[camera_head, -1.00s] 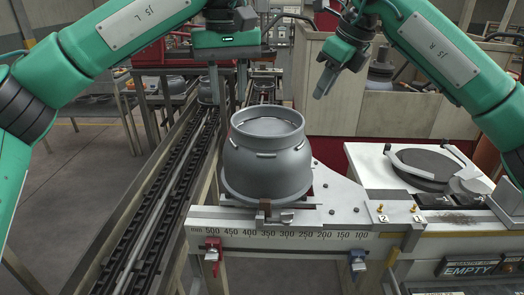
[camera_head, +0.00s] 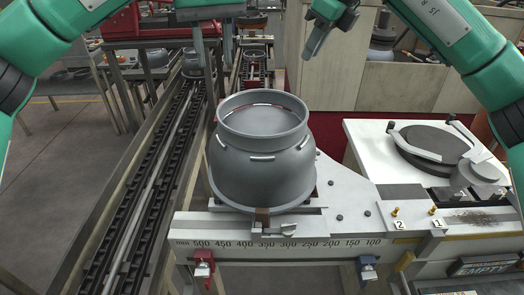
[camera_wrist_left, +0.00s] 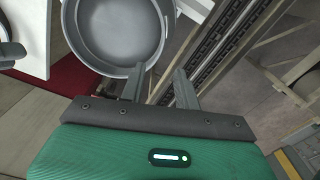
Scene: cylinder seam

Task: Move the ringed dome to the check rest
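The ringed dome (camera_head: 262,165) is a grey, pot-shaped shell with an open round rim and pale tabs around its shoulder. It stands upright on the fixture with the millimetre scale (camera_head: 280,244). My left gripper (camera_head: 211,58) is up behind and left of the dome, with its fingers apart and nothing between them. In the left wrist view the open fingers (camera_wrist_left: 158,72) are beside the dome's rim (camera_wrist_left: 113,68), one finger overlapping its edge in the picture. My right gripper (camera_head: 314,45) hangs above and behind the dome, its finger gap not clear. I cannot tell which support is the check rest.
A white table (camera_head: 365,140) at right holds a round dark plate (camera_head: 430,145) with grey arms around it. Pegs marked 2 and 1 (camera_head: 415,212) stand before it. A roller conveyor (camera_head: 150,190) runs along the left. Red (camera_head: 203,268) and blue (camera_head: 366,268) clamps hang at the front.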

